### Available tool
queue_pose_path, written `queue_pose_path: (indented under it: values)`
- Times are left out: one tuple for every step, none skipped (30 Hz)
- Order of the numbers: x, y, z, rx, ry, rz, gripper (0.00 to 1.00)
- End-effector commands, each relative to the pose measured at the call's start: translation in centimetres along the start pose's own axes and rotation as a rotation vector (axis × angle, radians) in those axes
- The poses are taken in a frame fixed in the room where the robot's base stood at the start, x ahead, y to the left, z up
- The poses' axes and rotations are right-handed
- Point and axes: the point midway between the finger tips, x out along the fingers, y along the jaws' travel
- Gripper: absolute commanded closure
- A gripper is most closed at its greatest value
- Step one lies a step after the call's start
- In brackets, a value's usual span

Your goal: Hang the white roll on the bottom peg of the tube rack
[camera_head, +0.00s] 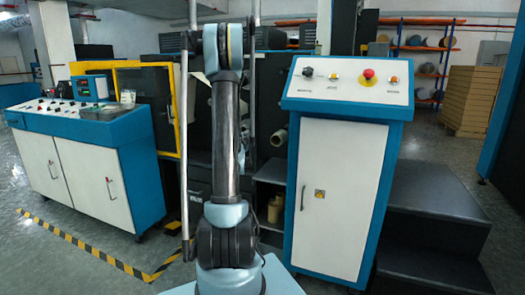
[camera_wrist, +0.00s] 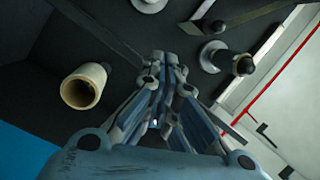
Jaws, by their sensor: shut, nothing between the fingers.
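A similar pale roll (camera_head: 279,137) shows in the head view, right of my arm. My gripper (camera_wrist: 168,58) is shut and empty, to the right of the roll and apart from it. A metal peg with a round flange and dark tip (camera_wrist: 228,60) is at the upper right; I cannot tell whether it belongs to the tube rack. My gripper does not show in the head view.
A blue-and-white control cabinet (camera_head: 339,180) stands right of my arm, with dark steps (camera_head: 430,215) beside it. A console (camera_head: 90,165) stands at the left. Another flanged metal part (camera_wrist: 149,4) is at the wrist view's top. Floor is clear at the front left.

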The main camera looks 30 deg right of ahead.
Motion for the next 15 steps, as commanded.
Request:
queue_pose_path:
  values:
    - [0.7,1.7,-0.9,0.024,0.041,0.02,1.0]
    - [1.0,2.7,-1.4,0.039,0.066,0.033,1.0]
    - [1.4,4.0,-2.1,0.059,0.098,0.05,1.0]
    - [1.6,4.9,-2.5,0.073,0.119,0.062,1.0]
    - [1.7,5.8,-2.9,0.085,0.139,0.074,1.0]
    - [1.9,6.9,-3.4,0.101,0.165,0.089,1.0]
    - [2.0,7.7,-3.7,0.111,0.181,0.099,1.0]
    - [2.1,8.4,-4.1,0.12,0.196,0.108,1.0]
    - [2.1,9.2,-4.3,0.13,0.213,0.119,1.0]
    - [2.2,9.7,-4.6,0.137,0.223,0.126,1.0]
    - [2.2,10.1,-4.7,0.143,0.232,0.132,1.0]
    - [2.2,10.5,-4.8,0.148,0.241,0.138,1.0]
    - [2.2,10.7,-4.9,0.151,0.246,0.141,1.0]
    - [2.2,10.9,-5.0,0.154,0.249,0.144,1.0]
    - [2.3,11.1,-5.1,0.156,0.253,0.146,1.0]
